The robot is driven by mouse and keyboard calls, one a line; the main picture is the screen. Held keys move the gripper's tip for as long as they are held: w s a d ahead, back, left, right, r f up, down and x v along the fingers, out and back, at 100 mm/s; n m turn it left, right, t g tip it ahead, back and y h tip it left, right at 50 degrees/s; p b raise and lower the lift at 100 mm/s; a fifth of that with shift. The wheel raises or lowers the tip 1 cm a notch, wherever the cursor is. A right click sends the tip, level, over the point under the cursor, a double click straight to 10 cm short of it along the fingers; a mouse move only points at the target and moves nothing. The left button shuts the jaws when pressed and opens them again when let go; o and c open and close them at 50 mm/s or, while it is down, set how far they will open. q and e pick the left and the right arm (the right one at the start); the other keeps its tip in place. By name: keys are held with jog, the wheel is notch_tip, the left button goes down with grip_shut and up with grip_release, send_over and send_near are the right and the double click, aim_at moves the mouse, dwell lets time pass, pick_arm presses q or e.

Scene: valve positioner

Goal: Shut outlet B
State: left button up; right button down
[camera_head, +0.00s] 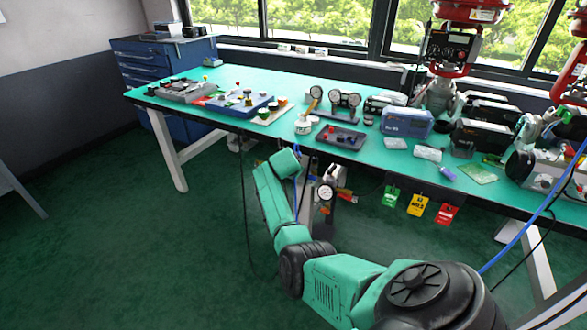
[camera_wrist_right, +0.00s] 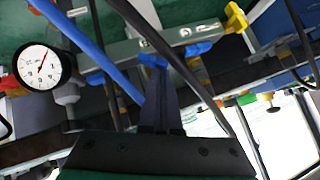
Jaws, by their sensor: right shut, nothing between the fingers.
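A grey metal manifold bar (camera_wrist_right: 205,32) with small blue handles (camera_wrist_right: 198,48) and a yellow handle (camera_wrist_right: 236,18) crosses the top of the right wrist view. My right gripper (camera_wrist_right: 153,66) is shut and empty. Its fingertips appear close to another blue handle (camera_wrist_right: 152,60); I cannot tell whether they touch. No readable label shows which outlet is B. My left gripper is out of view.
A blue hose (camera_wrist_right: 95,45) and dark cables run close beside the fingers. The green-topped bench (camera_head: 230,83) overhangs the gauge and carries several instruments. Green, yellow and red tags (camera_head: 417,205) hang at its front. The floor to the left is clear.

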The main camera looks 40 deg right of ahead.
dwell(0.5)
jog(key=shift+r+p, duration=0.8)
jog(key=shift+r, duration=0.1)
